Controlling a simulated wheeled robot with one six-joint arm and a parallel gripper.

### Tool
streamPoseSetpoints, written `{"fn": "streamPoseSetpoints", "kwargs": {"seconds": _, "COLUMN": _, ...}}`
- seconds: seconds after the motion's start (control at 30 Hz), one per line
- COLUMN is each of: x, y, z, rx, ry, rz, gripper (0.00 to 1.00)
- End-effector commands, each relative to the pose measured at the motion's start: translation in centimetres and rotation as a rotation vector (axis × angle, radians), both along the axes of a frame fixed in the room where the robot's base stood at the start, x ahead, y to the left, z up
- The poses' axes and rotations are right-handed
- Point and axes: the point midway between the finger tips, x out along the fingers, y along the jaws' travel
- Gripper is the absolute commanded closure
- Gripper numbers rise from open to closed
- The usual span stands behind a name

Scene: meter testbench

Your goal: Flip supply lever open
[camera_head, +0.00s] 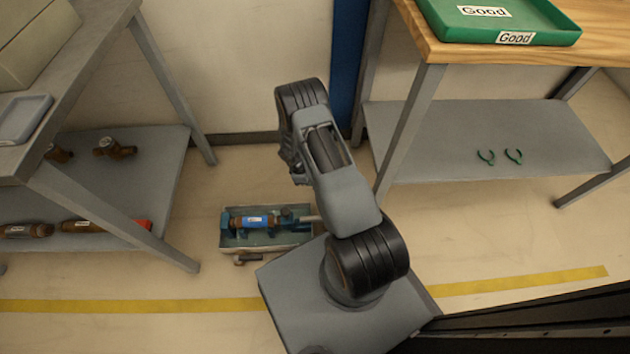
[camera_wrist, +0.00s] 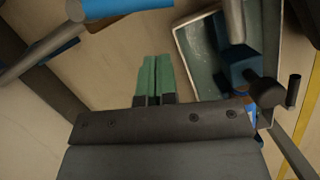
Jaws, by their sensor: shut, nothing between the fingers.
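The meter testbench (camera_head: 228,241) is a shallow grey tray on the floor, left of my arm, with blue fittings in it. A bright blue meter body (camera_head: 250,222) with a white label lies across it. A small grey-brown handle (camera_head: 246,259) sticks out at its front edge; I cannot tell whether it is the supply lever. In the wrist view, the tray (camera_wrist: 187,48) is at the upper right, with a dark blue clamp (camera_wrist: 236,68) and a black knob (camera_wrist: 268,92). My gripper (camera_wrist: 156,58) has green fingers, shut together and empty, left of the tray and apart from it.
A shelf table (camera_head: 165,160) with brown meters stands left; a wooden-topped table (camera_head: 415,45) with a green "Good" tray (camera_head: 550,28) stands right.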

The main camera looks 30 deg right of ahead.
Motion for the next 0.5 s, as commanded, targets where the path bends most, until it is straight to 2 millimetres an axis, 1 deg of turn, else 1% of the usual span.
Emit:
{"fn": "streamPoseSetpoints", "kwargs": {"seconds": 0.03, "x": 0.3, "y": 0.2, "z": 1.8, "rx": 0.000, "ry": -0.003, "rz": 0.000, "gripper": 1.00}}
{"fn": "streamPoseSetpoints", "kwargs": {"seconds": 0.2, "x": 0.9, "y": 0.4, "z": 4.8, "rx": -0.001, "ry": -0.004, "rz": -0.011, "gripper": 1.00}}
{"fn": "streamPoseSetpoints", "kwargs": {"seconds": 0.33, "x": 1.2, "y": 0.8, "z": 6.6, "rx": 0.000, "ry": -0.003, "rz": -0.011, "gripper": 1.00}}
{"fn": "streamPoseSetpoints", "kwargs": {"seconds": 0.5, "x": 1.6, "y": 1.2, "z": 7.9, "rx": 0.000, "ry": -0.003, "rz": -0.010, "gripper": 1.00}}
